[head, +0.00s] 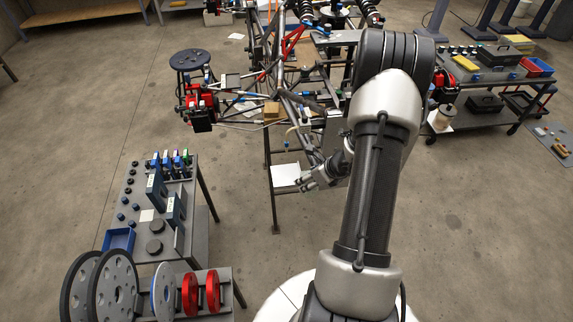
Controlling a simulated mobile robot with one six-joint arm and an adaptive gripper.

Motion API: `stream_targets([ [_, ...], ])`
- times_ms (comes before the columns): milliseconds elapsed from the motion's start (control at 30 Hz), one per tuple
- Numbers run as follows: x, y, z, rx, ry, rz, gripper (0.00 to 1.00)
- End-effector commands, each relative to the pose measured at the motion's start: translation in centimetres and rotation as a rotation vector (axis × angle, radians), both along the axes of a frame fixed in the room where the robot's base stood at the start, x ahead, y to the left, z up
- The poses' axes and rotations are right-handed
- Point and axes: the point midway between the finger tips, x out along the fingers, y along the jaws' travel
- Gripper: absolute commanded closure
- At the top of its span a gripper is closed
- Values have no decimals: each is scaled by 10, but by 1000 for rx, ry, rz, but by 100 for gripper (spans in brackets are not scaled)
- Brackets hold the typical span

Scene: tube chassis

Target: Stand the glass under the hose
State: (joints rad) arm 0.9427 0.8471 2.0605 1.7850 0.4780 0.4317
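My gripper (306,179) is left of my forearm, below the front of the tube chassis (262,88). Its dark fingers point left, over or beside a white sheet (284,174). It is small in the picture, and I cannot tell whether the fingers are apart or closed. A thin pale piece, possibly the hose end (287,143), hangs under the chassis just above the sheet. I cannot make out the glass with certainty. My arm hides part of the chassis and the area behind it.
A grey bench (138,190) with small parts and a blue tray (119,240) stands at left. Wheels and red discs fill a rack (222,281) at lower left. A round stool (190,60) stands behind. A tool cart (482,82) is at right. Open floor lies between.

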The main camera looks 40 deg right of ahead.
Motion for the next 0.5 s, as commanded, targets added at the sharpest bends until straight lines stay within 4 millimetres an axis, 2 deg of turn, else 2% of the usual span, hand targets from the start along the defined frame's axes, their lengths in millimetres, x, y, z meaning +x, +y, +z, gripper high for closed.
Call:
stream_targets([
  [33, 15, 2, 0, -3, -1, 6, 71],
  [200, 55, 3, 1, -1, 0, 4, 71],
  [500, 86, 4, 1, -1, -1, 3, 71],
])
